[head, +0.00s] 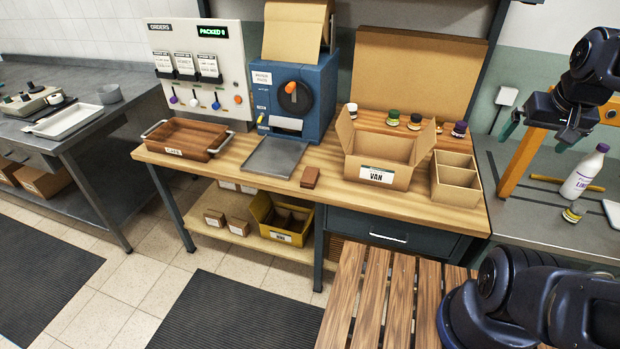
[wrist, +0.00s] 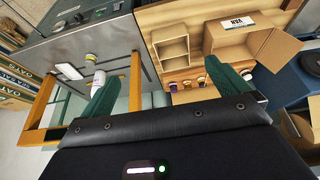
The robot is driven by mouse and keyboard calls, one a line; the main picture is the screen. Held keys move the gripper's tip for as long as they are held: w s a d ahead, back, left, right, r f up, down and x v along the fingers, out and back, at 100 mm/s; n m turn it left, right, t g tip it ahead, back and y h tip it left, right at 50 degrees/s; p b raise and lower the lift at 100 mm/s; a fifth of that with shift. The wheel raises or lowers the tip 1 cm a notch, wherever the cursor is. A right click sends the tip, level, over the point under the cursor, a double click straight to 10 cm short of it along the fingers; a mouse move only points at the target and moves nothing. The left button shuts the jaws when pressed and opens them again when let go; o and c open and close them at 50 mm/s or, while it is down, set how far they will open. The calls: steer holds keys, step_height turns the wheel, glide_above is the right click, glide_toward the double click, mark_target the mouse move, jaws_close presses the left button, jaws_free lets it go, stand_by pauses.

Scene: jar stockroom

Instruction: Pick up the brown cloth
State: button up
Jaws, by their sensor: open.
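A small folded brown piece (head: 310,177), which looks like the brown cloth, lies near the front edge of the wooden bench (head: 255,160). It sits just right of the grey metal tray (head: 272,157), below the blue machine. My gripper (head: 537,135) is raised at the far right of the head view, well away from the cloth. Its green fingers are spread apart and nothing is between them, as the wrist view (wrist: 160,82) also shows. I cannot make out the cloth in the wrist view.
A box marked VAN (head: 376,175), a divided box (head: 456,180) and small jars stand on the bench's right half. A wooden tray (head: 184,138) is at left. An orange frame (head: 522,160) and a white bottle (head: 584,172) stand by my gripper. A slatted wooden surface (head: 385,300) is in front.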

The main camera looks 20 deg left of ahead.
step_height(320, 180, up, 5)
steer(key=w+a+r+n+g, duration=0.1)
steer(key=w+a+r+n, duration=0.2)
steer(key=w+a, duration=0.3)
steer(key=w+a+r+n+g, duration=0.1)
steer(key=w+a+r+n, duration=0.2)
steer(key=w+a, duration=0.35)
steer(key=n+g, duration=0.3)
steer(key=n, duration=1)
glide_above(310, 174)
step_height(310, 174, down, 39)
steer(key=f, duration=0.5)
steer(key=shift+s+a+f, duration=0.2)
steer(key=shift+s+f, duration=0.05)
steer(key=shift+w+d+f, duration=0.1)
steer(key=shift+w+f, duration=0.05)
steer(key=shift+f, duration=1.25)
steer(key=shift+w+d+f, duration=0.1)
steer(key=shift+f, duration=1.25)
steer(key=c, duration=0.8)
